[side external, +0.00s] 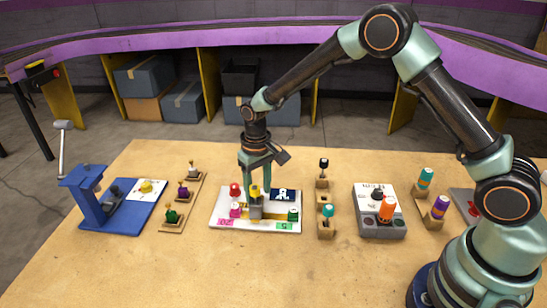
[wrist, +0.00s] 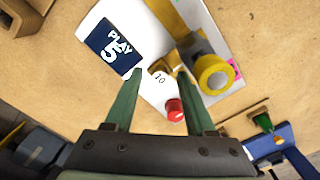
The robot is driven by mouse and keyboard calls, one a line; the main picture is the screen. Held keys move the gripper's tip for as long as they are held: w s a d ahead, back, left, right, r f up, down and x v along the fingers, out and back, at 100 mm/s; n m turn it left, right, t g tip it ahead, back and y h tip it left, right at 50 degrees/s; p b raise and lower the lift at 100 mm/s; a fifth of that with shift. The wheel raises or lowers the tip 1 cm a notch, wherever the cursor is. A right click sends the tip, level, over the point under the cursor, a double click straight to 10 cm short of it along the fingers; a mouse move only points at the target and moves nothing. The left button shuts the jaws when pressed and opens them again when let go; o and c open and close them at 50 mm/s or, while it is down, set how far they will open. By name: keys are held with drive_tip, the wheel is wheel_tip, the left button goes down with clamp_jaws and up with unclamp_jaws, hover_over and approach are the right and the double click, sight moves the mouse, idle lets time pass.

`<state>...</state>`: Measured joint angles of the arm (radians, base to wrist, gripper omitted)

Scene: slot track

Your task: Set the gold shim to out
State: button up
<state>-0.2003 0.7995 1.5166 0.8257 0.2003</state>
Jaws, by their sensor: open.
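A white board (side external: 231,208) in the middle of the table carries a gold bar (side external: 275,213) and a grey block (side external: 256,212) with a yellow knob (side external: 254,191) on top. The gold bar and the yellow knob look like the gold shim; which part slides is not clear. In the wrist view the gold bar (wrist: 168,14) runs into the grey block under the yellow knob (wrist: 215,74). My gripper (side external: 256,182) is open and points down over the board near the knob. In the wrist view my gripper (wrist: 159,74) has the knob beside its right fingertip, not between its fingers.
A blue press (side external: 100,205) stands left; a grey switch box (side external: 379,222) stands right. Bare tabletop lies in front.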

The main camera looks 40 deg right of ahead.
clamp_jaws()
idle(1.5)
